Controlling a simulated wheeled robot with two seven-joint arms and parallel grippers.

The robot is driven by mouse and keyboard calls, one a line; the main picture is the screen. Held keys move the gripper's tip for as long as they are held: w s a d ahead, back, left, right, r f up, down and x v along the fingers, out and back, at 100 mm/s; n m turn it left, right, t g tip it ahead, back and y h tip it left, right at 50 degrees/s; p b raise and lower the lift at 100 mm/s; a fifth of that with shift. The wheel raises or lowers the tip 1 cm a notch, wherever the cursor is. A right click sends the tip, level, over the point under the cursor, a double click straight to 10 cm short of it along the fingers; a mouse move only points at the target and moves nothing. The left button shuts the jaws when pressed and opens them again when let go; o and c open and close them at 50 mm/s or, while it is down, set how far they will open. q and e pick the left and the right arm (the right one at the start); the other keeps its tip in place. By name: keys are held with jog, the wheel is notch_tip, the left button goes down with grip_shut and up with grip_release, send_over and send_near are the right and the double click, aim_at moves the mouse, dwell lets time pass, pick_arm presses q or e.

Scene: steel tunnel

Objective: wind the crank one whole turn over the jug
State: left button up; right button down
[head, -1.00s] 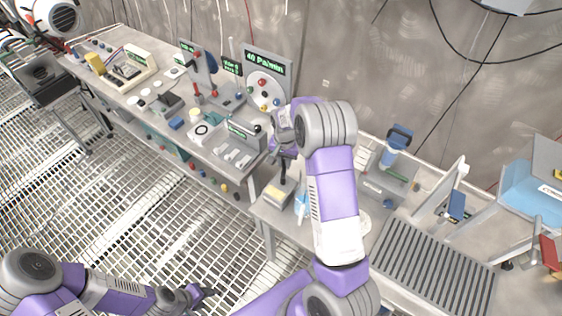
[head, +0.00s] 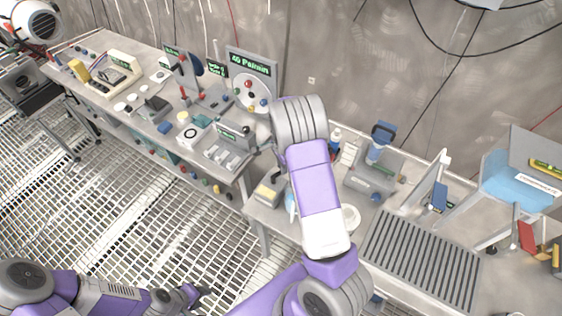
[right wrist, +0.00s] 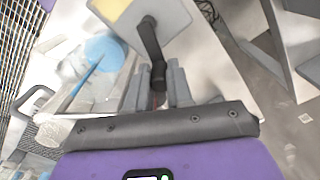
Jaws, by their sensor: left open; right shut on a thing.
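The crank is a dark bent arm (right wrist: 150,42) on a grey box with a yellow face (right wrist: 127,12). In the head view this box (head: 267,192) stands on the near bench, left of my right arm. My right gripper (right wrist: 160,82) is shut on the crank's handle, which is mostly hidden between its fingers. My left gripper (head: 203,292) is open and empty over the grated floor.
A ribbed grey rack (head: 422,262) lies on the bench to the right. A grey stand with a blue bottle (head: 376,152) is behind my right arm. The long bench at left carries panels, including a dial board (head: 250,82). The grated floor (head: 130,200) is clear.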

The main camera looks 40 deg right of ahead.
jog(key=shift+s+m+p, duration=0.25)
jog(key=shift+m+p, duration=0.05)
jog(key=shift+m, duration=0.4)
jog(key=c, duration=1)
grip_release()
jog(key=shift+s+f, duration=0.1)
jog(key=shift+s, duration=0.05)
